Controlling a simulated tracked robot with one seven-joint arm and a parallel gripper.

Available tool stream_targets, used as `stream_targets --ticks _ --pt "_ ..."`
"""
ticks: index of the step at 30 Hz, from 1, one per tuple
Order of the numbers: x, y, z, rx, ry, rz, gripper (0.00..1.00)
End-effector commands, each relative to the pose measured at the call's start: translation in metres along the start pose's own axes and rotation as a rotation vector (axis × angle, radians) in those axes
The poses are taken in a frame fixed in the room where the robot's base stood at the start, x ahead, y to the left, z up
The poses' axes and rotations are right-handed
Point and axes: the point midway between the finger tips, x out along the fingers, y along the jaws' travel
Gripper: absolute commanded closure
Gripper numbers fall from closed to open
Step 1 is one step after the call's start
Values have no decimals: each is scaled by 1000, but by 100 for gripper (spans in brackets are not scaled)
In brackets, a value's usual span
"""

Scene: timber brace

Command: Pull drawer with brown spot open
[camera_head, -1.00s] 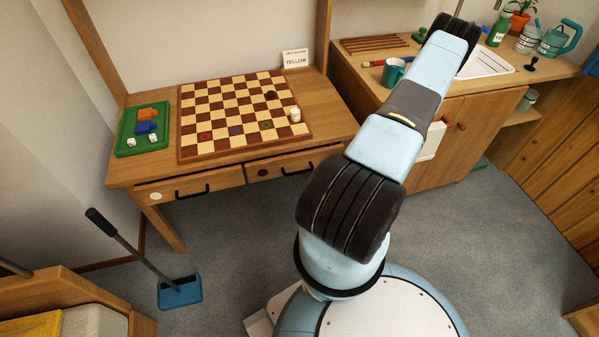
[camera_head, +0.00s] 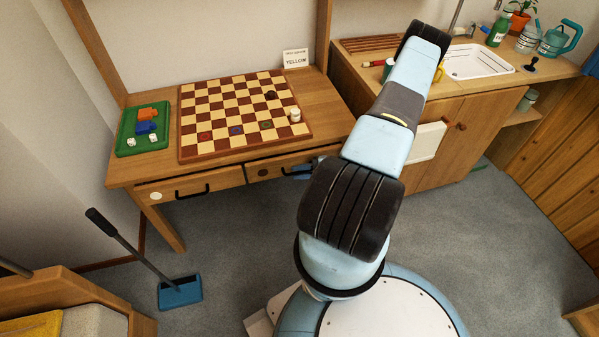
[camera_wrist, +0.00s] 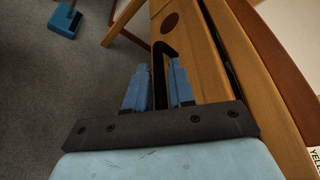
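The drawer with the brown spot (camera_head: 262,172) is the right one of two in the wooden desk, and its front shows in the wrist view (camera_wrist: 205,75). A dark gap runs along its top edge. Its black handle (camera_wrist: 160,48) runs between the two blue fingers of my gripper (camera_wrist: 159,82). The fingers stand apart, one on each side of the handle; I cannot make out firm contact. In the head view my gripper (camera_head: 303,171) is at the handle, partly hidden by my arm. The left drawer (camera_head: 190,185) has a white spot and is shut.
A chessboard (camera_head: 240,115), a green tray (camera_head: 143,130) and a "YELLOW" card (camera_head: 295,58) are on the desk. A blue dustpan (camera_head: 180,291) lies on the floor at left. A sink cabinet (camera_head: 465,130) stands at right. The carpet before the drawers is clear.

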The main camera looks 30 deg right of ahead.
Motion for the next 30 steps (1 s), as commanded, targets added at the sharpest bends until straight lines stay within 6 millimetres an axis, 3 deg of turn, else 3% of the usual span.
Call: stream_targets --ticks 2,9,22,30 --pt "0 0 0 0 0 0 77" --pt "0 0 0 0 0 1 100" --pt "-3 0 -2 -1 0 2 100" --pt "-6 9 10 2 3 2 100"
